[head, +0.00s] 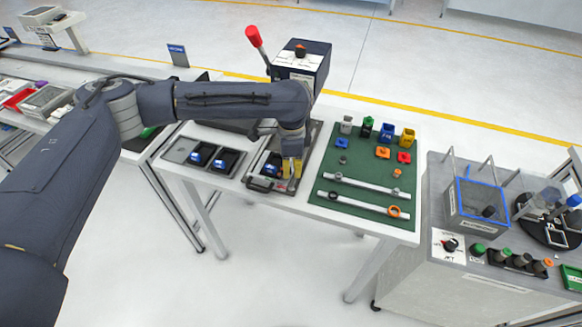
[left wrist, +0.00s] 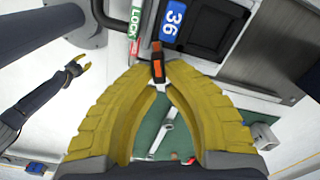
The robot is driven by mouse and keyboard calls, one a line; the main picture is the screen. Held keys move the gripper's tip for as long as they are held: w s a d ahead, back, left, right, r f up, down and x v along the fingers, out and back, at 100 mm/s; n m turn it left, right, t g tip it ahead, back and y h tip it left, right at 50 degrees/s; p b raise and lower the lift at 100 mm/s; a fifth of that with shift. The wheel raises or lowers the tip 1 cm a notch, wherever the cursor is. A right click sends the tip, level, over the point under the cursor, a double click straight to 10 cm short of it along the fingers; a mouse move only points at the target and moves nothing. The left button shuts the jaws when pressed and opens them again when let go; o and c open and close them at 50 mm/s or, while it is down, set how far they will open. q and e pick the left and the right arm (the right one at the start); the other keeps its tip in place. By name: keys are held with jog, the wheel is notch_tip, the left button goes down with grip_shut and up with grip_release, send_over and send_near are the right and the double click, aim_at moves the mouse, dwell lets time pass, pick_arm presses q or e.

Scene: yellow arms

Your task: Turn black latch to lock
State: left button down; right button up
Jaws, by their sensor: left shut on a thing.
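A green mat (head: 350,205) with blocks, rings and white rods lies right of the fixture. Two black trays with blue-labelled parts (head: 205,156) lie left. A press with a red-knobbed lever (head: 253,36) stands behind. A grey cart (head: 410,262) stands at right.

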pick_arm(q)
jog(key=shift+s+m, duration=0.15)
jog(key=shift+m, duration=0.9)
jog(key=shift+s+m, duration=0.15)
jog(key=shift+m, duration=0.9)
jog(key=c, duration=1.5)
grip_release()
jog(key=shift+o, duration=0.2)
notch_tip(320, 180, up, 12)
